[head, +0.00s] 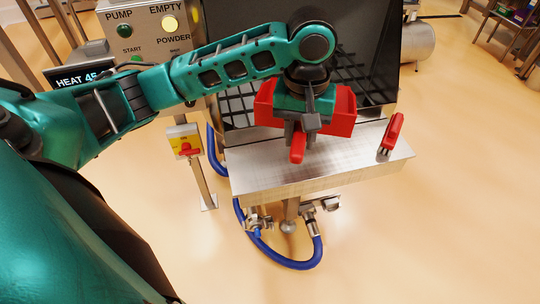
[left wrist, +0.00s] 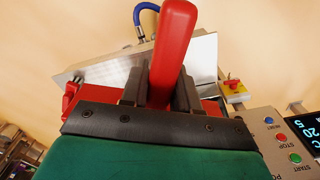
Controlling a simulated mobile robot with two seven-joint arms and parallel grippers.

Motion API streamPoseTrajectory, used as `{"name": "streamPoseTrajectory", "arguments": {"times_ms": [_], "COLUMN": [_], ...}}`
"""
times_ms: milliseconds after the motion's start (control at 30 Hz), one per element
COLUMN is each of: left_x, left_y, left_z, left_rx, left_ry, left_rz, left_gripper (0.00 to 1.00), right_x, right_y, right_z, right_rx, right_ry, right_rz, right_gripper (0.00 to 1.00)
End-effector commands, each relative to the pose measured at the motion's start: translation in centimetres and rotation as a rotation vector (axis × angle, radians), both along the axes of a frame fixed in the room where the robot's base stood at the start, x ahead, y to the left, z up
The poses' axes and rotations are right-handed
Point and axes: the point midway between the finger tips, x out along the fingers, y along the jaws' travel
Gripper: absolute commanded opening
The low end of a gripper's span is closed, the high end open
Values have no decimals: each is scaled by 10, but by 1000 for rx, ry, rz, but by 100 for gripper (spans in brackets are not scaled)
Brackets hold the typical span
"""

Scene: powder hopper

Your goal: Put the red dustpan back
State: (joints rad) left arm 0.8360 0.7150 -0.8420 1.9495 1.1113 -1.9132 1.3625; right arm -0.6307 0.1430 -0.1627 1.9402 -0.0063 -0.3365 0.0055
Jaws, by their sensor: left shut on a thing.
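The red dustpan (head: 342,114) is in front of the dark hopper opening, over the back part of the steel shelf (head: 255,178). My left gripper (head: 298,138) is above the shelf and shut on the dustpan's handle, which points toward the shelf front. In the left wrist view the red handle (left wrist: 172,48) stands between the two dark fingers of my left gripper (left wrist: 160,88). The gripper body hides the middle of the pan. I cannot tell whether the pan touches the shelf. My right gripper is not in view.
A red-handled metal piece (head: 392,132) stands at the shelf's right end. The hopper's dark panel (head: 365,50) with a grid rises behind. A control panel (head: 148,28) and a yellow switch box (head: 184,141) are at left. A blue hose (head: 290,262) hangs below.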

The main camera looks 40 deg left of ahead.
Motion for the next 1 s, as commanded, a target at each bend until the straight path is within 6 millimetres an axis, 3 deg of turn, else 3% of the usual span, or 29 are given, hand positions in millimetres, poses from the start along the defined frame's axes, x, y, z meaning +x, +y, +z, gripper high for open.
{"name": "streamPoseTrajectory", "arguments": {"times_ms": [200, 367, 567, 800, 1000], "left_x": [-7, -9, -10, -10, -9], "left_y": [7, 10, 11, 11, 11], "left_z": [-13, -24, -72, -138, -168], "left_rx": [0, 4, 7, 6, 4], "left_ry": [2, 5, 7, 3, 0], "left_rz": [351, 448, 453, 450, 448], "left_gripper": [0, 0, 0, 0, 0], "right_x": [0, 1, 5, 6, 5], "right_y": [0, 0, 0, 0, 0], "right_z": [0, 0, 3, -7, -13], "right_rx": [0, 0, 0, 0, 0], "right_ry": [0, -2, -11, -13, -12], "right_rz": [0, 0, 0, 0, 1], "right_gripper": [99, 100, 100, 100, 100]}}
